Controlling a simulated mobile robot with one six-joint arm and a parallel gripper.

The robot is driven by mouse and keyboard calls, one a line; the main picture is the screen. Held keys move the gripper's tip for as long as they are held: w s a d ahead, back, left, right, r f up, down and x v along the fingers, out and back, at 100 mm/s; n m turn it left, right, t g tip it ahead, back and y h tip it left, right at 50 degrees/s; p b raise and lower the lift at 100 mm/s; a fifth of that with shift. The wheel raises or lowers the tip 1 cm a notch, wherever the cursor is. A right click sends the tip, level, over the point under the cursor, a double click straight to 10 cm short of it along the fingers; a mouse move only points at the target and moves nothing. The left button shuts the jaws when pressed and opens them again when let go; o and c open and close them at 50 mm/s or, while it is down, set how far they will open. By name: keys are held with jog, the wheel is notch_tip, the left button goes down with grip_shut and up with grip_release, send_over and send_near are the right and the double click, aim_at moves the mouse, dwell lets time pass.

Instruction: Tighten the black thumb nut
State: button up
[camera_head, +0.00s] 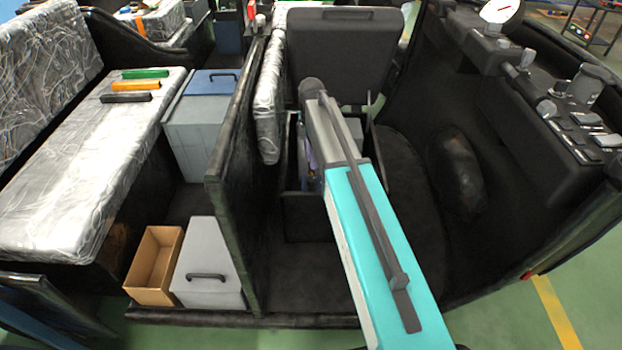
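I cannot make out the black thumb nut in this view. The driver's seat (345,45) has its dark cushion raised, and below it is an open black box-like compartment (305,215). My turquoise and grey arm reaches up from the bottom of the picture over this compartment and covers much of its inside. Small pale and purplish parts (305,152) show inside, left of my arm, too small to name. My gripper is hidden behind my own arm, so its fingers do not show.
A black partition (238,180) stands left of the compartment. Farther left are a plastic-wrapped bench (85,165) with several coloured bars, a grey box (210,265) and an open cardboard box (155,265). A dark dashboard (560,110) is at right. The dark floor (310,285) before the compartment is clear.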

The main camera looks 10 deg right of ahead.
aim_at(311, 179)
notch_tip(311, 179, down, 11)
jog(key=shift+r, duration=0.1)
dwell(0.4)
jog(key=c, duration=0.8)
